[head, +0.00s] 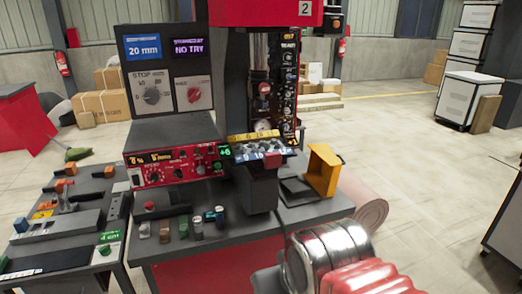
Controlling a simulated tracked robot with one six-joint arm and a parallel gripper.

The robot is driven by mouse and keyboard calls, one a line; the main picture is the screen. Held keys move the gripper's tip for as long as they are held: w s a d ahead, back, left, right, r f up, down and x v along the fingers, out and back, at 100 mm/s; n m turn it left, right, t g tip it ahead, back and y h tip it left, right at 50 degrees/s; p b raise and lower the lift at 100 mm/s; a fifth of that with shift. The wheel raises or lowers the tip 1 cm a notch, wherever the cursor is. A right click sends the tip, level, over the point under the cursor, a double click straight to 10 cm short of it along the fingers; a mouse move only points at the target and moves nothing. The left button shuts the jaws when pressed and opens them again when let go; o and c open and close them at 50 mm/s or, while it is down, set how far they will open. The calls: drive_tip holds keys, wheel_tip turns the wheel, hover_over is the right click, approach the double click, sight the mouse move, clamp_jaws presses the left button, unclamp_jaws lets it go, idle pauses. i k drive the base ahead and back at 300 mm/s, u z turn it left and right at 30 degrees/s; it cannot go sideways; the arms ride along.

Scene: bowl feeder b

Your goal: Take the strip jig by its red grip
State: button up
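A small red block (272,160), which looks like the red grip, shows at the front of the dark machine on the bench. It sits at the right end of a dark strip with blue-lit marks (258,153), which may be the strip jig. A dark box-shaped body (260,190) stands just below the red block; I cannot tell whether they are joined. My arm comes in from the bottom right with a silver joint, below and to the right of the red block. My gripper's fingers cannot be made out, and no hold on the grip is visible.
A yellow bracket (323,170) stands right of the red block. A red control panel (172,168) and several small knobs and cylinders (196,226) are to the left. A side bench (60,235) stands far left. The floor at right is open, with a pink roll (368,211) nearby.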

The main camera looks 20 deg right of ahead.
sight(266, 146)
drive_tip(key=k, duration=0.65)
drive_tip(key=u, duration=0.45)
drive_tip(key=i, duration=0.9)
drive_tip(key=u, duration=0.7)
drive_tip(key=i, duration=0.65)
drive_tip(key=u, duration=0.25)
